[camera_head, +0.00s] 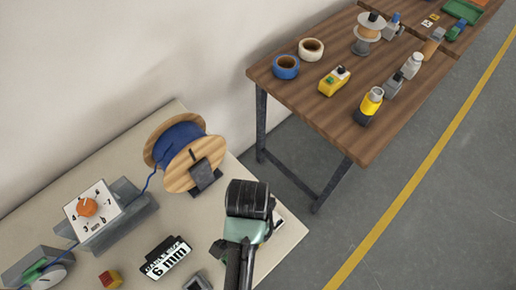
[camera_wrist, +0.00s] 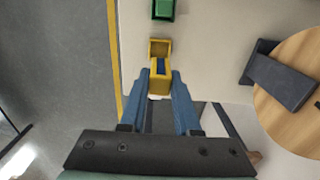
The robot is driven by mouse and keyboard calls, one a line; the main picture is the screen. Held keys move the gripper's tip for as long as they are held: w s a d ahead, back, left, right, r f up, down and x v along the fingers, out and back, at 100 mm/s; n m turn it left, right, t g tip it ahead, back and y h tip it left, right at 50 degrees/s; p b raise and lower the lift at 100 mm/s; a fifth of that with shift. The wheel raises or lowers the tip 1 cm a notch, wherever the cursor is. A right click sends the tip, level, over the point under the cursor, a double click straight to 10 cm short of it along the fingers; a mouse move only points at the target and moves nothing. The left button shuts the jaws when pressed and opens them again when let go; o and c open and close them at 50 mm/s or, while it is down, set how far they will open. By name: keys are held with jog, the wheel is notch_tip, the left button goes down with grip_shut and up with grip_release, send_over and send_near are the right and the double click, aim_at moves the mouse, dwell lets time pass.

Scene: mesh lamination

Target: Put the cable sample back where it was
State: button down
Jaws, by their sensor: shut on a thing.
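In the wrist view my gripper (camera_wrist: 161,76) has its two blue fingers closed in on a small yellow piece (camera_wrist: 159,84) with a dark blue strip (camera_wrist: 161,66), which looks like the cable sample. A yellow open-topped block (camera_wrist: 159,46) lies just beyond the fingertips, close to or touching that piece; I cannot tell which. In the head view my wrist (camera_head: 247,215) is over the right end of the pale table (camera_head: 280,245) and hides the fingers and the held piece.
A wooden spool of blue cable (camera_head: 185,155) stands behind my wrist. A dial box (camera_head: 92,208), a "6 mm" cable size sign (camera_head: 167,258) and a red-yellow block (camera_head: 110,279) are to the left. A green block (camera_wrist: 163,9) lies past the yellow one. A brown workbench (camera_head: 300,95) stands apart.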

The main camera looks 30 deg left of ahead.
jog(key=shift+w+d+f, duration=0.15)
jog(key=shift+w+f, duration=0.05)
jog(key=shift+f, duration=0.15)
notch_tip(320, 180, down, 5)
jog(key=shift+s+r+p, duration=0.1)
jog(key=shift+s+p, duration=0.05)
jog(key=shift+p, duration=0.15)
jog(key=shift+f, duration=2.25)
jog(key=shift+f, duration=0.15)
jog(key=c, duration=0.6)
grip_release()
notch_tip(320, 180, up, 12)
jog(key=shift+r, duration=0.15)
